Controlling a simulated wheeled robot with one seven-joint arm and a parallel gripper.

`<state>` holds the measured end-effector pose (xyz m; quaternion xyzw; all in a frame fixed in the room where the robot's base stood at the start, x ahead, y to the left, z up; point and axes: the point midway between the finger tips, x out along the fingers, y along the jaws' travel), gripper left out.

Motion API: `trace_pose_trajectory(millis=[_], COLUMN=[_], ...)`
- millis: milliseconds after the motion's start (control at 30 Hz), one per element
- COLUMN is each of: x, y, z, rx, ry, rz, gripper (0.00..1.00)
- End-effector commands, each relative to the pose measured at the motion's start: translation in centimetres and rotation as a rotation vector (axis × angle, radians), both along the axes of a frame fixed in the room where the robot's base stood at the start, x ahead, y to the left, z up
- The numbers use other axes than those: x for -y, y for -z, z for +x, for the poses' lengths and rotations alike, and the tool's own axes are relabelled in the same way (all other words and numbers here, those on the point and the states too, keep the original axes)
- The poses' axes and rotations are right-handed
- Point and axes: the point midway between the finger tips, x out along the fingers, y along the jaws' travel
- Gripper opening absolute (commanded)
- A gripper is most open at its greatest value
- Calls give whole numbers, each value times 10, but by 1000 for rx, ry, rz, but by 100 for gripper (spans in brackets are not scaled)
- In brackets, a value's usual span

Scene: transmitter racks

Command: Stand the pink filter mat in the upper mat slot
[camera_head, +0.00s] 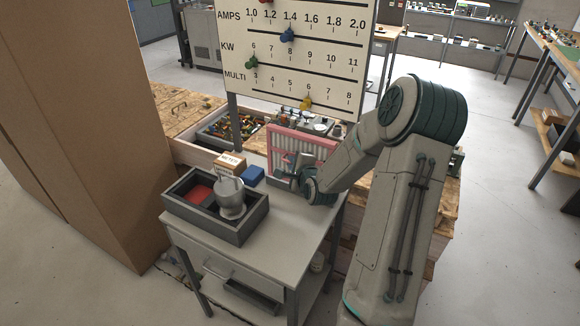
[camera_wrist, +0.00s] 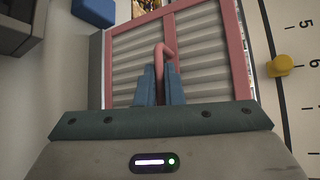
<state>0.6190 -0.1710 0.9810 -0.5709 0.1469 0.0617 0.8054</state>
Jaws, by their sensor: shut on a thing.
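The pink filter mat (camera_head: 315,146) has a pink frame around pale grey pleats. It is upright near the far edge of the grey table, below the scale board, and fills much of the wrist view (camera_wrist: 205,50). My gripper (camera_head: 289,163) is in front of it. In the wrist view its blue fingers (camera_wrist: 160,78) are shut on the mat's pink handle, which bends to the right above the fingertips. I cannot tell whether the mat's lower edge rests on anything. I cannot make out the upper mat slot in either view.
On the table (camera_head: 275,222) stand a dark tray (camera_head: 245,227) with a metal pot (camera_head: 231,198) and red piece, a blue block (camera_head: 252,175) and a small labelled box (camera_head: 230,163). A board with coloured knobs (camera_head: 300,62) rises behind. The table's front right is clear.

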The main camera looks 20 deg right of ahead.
Motion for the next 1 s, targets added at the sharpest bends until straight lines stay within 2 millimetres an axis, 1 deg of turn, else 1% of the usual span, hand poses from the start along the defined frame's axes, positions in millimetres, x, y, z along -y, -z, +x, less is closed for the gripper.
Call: trace_pose_trajectory(millis=[367, 400, 500, 1000], x=[19, 18, 18, 18], y=[-1, 5, 11, 41], z=[15, 14, 14, 14], rx=[3, 2, 1, 2], ry=[1, 1, 0, 1], rz=[-1, 0, 0, 0], gripper=[0, 0, 0, 0])
